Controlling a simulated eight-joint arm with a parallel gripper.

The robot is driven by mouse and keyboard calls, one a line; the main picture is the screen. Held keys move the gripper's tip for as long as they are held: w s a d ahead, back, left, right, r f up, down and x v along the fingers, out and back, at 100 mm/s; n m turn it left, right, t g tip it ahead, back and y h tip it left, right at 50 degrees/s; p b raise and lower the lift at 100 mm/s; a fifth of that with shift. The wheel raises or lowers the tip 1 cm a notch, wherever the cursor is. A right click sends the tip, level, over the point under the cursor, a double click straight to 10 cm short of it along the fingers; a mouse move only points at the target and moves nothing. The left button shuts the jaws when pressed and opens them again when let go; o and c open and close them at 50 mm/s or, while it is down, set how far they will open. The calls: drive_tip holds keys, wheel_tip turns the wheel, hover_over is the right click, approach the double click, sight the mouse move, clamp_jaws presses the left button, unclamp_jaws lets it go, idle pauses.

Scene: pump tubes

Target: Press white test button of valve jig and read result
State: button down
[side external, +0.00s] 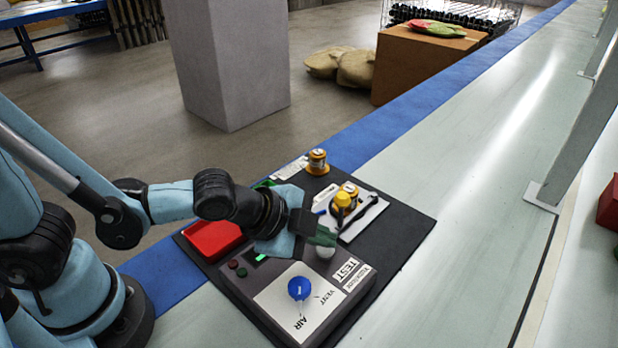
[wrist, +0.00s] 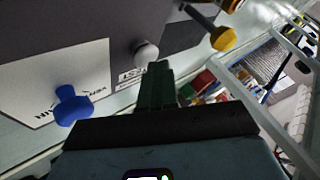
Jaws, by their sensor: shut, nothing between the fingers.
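The valve jig (side external: 345,305) is a dark grey box on a black mat, with a white panel lettered AIR and VENT. Its white test button (side external: 325,252) sits beside the TEST label; the button also shows in the wrist view (wrist: 146,53). My gripper (side external: 328,238) is shut and empty, with its green fingertips right at the button; in the wrist view the fingertips (wrist: 159,68) appear just beside it. I cannot tell whether they touch it. A blue knob (side external: 299,288) stands on the white panel. Two small lamps, red (side external: 234,264) and green (side external: 241,272), look dark. A small green display (side external: 261,257) is partly hidden by my gripper.
A red tray (side external: 212,238) lies left of the jig. A yellow-topped fitting with a dark lever (side external: 343,200) stands on a white plate behind it. An orange fitting (side external: 317,160) stands at the mat's far corner. The pale bench is clear to the right.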

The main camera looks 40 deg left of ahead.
sight(320, 250)
idle(0.4)
drive_tip(key=shift+r, duration=0.45)
wheel_tip(320, 250, up, 6)
idle(0.7)
idle(0.4)
drive_tip(key=s+a+n+g+y, duration=0.1)
drive_tip(key=s+a+n+y, duration=0.1)
drive_tip(key=a+n, duration=1.1)
drive_tip(key=a+y, duration=0.1)
drive_tip(key=a, duration=0.3)
drive_tip(key=shift+s+a+n+y, duration=0.15)
drive_tip(key=shift+s+n+y, duration=0.25)
